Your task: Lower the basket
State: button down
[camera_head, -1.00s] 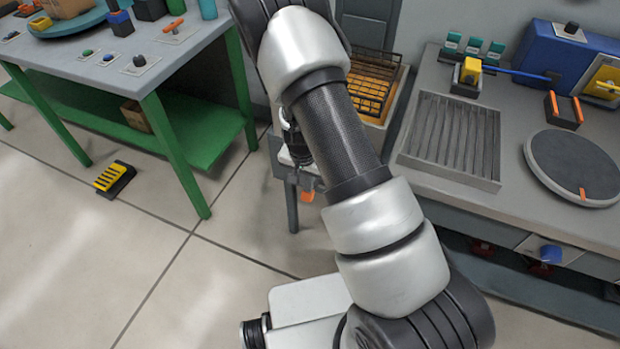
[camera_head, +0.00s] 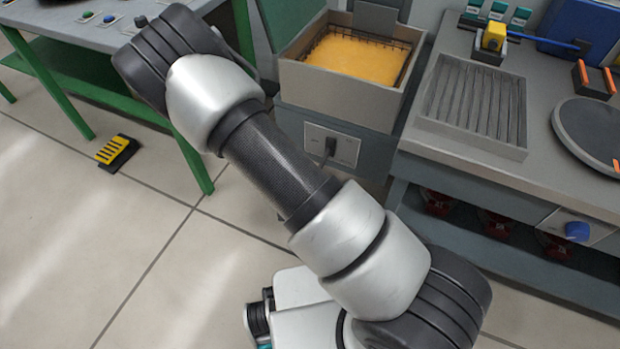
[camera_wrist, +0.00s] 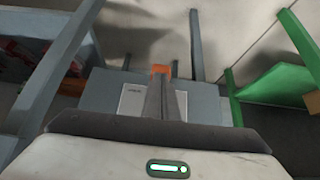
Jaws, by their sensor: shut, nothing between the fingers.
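The basket (camera_head: 318,48) is a dark wire frame inside a tan, open-topped box (camera_head: 340,92) at the top centre of the head view. Its upper wires show around the edge of a smooth orange-yellow surface (camera_head: 358,58); the rest of it is hidden. A dark lever (camera_head: 329,149) points down on a pale plate on the front of the grey cabinet under the box. My gripper (camera_wrist: 161,76) is shut and empty in the wrist view, with an orange tip. In the head view it is hidden behind my arm, left of the box.
A grey counter with a ribbed tray (camera_head: 475,105) and a round dark plate (camera_head: 592,135) stands to the right. A green-legged table (camera_head: 92,30) stands at the left. A black and yellow pedal (camera_head: 117,152) lies on otherwise clear floor.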

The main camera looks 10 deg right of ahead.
notch_tip(320, 180, down, 7)
jog(key=b, duration=0.4)
jog(key=shift+w+d+r, duration=0.2)
jog(key=shift+w+d, duration=0.05)
jog(key=shift+w, duration=0.1)
dwell(0.3)
